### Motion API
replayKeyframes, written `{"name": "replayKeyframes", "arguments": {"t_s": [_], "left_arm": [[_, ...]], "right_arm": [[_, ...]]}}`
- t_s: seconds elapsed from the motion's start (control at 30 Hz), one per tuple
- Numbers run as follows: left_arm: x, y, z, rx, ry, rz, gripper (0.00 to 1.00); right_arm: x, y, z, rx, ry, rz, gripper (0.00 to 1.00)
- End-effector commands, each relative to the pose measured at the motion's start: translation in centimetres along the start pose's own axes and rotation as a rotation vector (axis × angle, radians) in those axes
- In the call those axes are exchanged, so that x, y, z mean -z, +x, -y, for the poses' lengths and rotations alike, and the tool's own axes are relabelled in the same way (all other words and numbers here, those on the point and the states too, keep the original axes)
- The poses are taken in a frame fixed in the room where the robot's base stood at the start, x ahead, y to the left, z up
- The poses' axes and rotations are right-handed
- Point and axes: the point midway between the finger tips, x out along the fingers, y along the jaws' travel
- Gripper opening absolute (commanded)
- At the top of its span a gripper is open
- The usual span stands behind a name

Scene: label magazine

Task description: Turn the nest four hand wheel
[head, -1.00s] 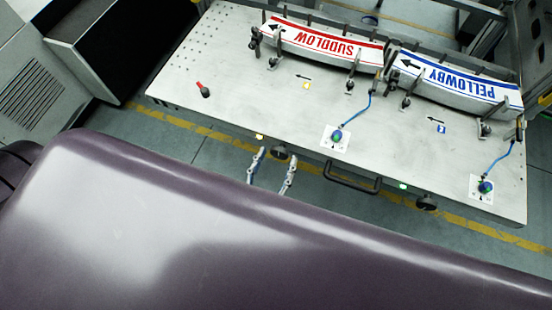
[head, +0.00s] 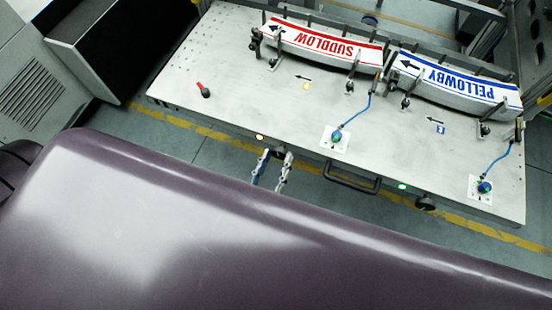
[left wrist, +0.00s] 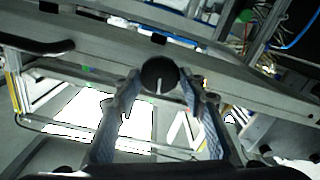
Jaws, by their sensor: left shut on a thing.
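My right gripper is not in view.
A black bar handle (head: 352,184) lies between the wheels. An amber lamp (head: 260,137) and a green lamp (head: 402,186) are lit.

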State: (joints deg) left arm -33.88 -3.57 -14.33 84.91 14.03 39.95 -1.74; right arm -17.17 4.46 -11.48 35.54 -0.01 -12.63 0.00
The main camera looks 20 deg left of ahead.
Motion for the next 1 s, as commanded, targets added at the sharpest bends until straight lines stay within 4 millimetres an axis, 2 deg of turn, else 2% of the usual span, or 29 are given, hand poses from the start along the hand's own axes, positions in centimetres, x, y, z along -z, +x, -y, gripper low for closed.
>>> {"name": "replayKeyframes", "arguments": {"t_s": [0.5,1.0], "left_arm": [[0.00,-0.02,0.04,0.000,-0.343,0.006,0.14],[-0.02,-0.02,0.10,0.001,-0.423,0.008,0.14]], "right_arm": [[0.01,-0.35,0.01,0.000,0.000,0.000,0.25],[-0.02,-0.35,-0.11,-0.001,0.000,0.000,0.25]]}}
